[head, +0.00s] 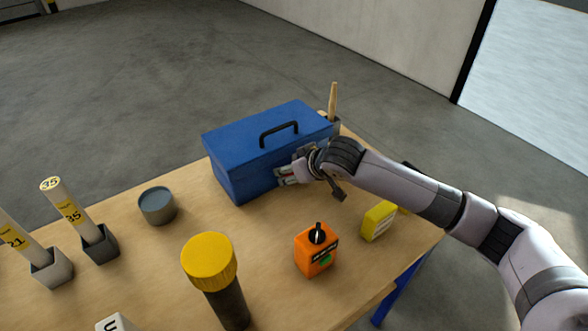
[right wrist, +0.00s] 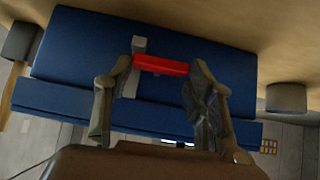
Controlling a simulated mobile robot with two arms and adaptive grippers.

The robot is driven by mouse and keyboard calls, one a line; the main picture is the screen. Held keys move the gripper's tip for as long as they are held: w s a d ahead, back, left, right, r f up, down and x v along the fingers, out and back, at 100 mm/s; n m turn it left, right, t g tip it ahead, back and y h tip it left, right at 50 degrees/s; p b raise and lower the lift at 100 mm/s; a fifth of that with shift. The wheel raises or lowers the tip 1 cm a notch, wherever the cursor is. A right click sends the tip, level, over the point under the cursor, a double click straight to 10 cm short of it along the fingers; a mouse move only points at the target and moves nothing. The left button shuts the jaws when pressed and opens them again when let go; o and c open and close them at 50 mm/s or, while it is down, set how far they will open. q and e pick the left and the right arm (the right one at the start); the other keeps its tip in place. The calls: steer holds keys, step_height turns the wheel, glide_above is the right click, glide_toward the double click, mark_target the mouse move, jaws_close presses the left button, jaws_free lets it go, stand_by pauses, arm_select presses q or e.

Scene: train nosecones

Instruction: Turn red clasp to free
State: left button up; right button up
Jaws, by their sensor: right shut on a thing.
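A blue toolbox (head: 236,172) with a black handle (head: 279,134) stands shut on the wooden table. My right gripper (head: 290,172) is at the toolbox's front face, toward its right part. In the right wrist view, the red clasp (right wrist: 161,65) lies crosswise against the blue box wall (right wrist: 80,62), over a grey upright strip (right wrist: 138,48). The two fingers of my right gripper (right wrist: 161,72) are at the clasp's two ends, shut on it. In the head view the gripper mostly hides the clasp. My left gripper is not in view.
In front stand an orange block with a black knob (head: 316,252), a yellow block (head: 378,221) and a yellow-capped black cylinder (head: 209,262). A grey round pot (head: 157,206) and tubes in grey holders (head: 99,244) are at left. A brush (head: 333,102) stands behind the toolbox.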

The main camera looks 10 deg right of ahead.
steer(key=shift+s+a+r+n+h+p, duration=0.1)
steer(key=shift+a+r+n+h+p, duration=0.15)
steer(key=shift+h+p, duration=0.4)
steer(key=shift+a+f+n+t+h+p, duration=0.15)
steer(key=shift+n+t+h+p, duration=0.2)
steer(key=shift+p, duration=0.4)
steer(key=shift+s+a+f+n+t+h+p, duration=0.1)
steer(key=shift+s+f+n+t+h+p, duration=0.05)
steer(key=shift+n+t+h+p, duration=0.45)
steer(key=shift+a+f+n+t+h, duration=0.15)
steer(key=shift+n+t+h, duration=0.15)
steer(key=shift+h, duration=0.5)
steer(key=o, duration=1.2)
steer(key=shift+c, duration=0.2)
